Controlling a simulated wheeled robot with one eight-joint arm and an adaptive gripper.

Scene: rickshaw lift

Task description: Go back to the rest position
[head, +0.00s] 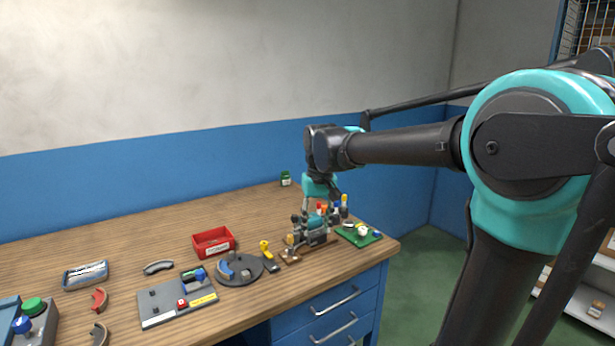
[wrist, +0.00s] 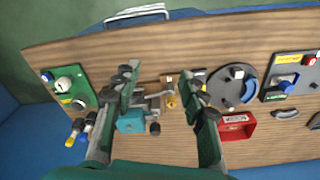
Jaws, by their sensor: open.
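My gripper (head: 312,212) is over the right end of the wooden workbench (head: 150,240), pointing down. In the wrist view my gripper (wrist: 163,82) has its two fingers spread wide with nothing held between them. Below and between the fingers is a dark metal fixture (wrist: 152,103) on a brown base, with a teal block (wrist: 131,122) beside it. In the head view the fixture (head: 316,238) is right under the fingers and partly hidden by them. I cannot tell how much height separates them.
A green board (head: 358,235) lies right of the fixture, with colored handles (head: 344,203) behind. To the left are a round grey plate (head: 240,268), a red bin (head: 212,241), a grey panel (head: 176,300) and a blue tray (head: 85,274). A green jar (head: 286,179) stands near the wall.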

